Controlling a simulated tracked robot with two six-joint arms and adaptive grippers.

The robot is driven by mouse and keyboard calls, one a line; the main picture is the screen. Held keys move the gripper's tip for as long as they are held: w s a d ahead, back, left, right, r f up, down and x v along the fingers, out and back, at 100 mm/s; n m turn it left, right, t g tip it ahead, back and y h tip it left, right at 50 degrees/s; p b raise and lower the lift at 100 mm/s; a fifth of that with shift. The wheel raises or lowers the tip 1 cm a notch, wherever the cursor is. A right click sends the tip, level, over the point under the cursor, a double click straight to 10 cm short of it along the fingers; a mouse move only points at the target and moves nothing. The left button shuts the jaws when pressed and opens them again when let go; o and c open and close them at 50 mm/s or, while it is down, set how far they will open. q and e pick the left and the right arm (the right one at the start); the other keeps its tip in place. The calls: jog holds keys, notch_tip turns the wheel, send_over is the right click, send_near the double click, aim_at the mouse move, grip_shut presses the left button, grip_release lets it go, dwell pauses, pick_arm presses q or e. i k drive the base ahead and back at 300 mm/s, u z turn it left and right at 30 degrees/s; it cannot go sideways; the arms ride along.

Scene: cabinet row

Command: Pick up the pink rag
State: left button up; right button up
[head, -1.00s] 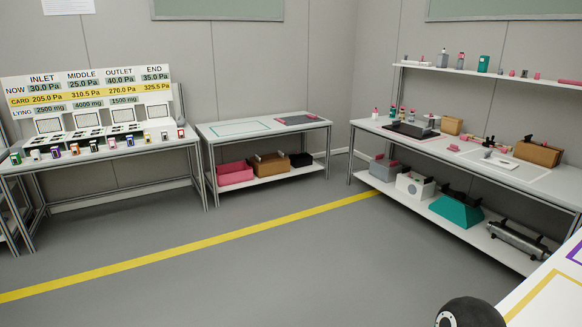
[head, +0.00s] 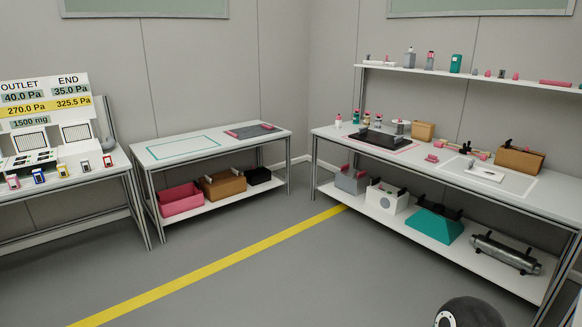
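Several pink items are in view, all small, and I cannot tell for certain which is the rag. A small pink lump (head: 432,158) lies on the right bench (head: 400,172), right of the black tray. A flat pink item (head: 555,83) lies at the right end of the wall shelf. Neither of my grippers is in view. A dark rounded part of my own body shows at the bottom right.
The middle table (head: 160,141) has a teal outline and a grey mat (head: 250,131) on top, with a pink bin (head: 181,200) below. The left table (head: 60,187) holds gauges. Open grey floor with a yellow line (head: 215,266) lies before them.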

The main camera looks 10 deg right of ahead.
aim_at(434, 159)
jog(key=z, duration=0.3)
jog(key=i, duration=1.65)
jog(key=z, duration=0.85)
jog(key=i, duration=1.55)
jog(key=z, duration=0.4)
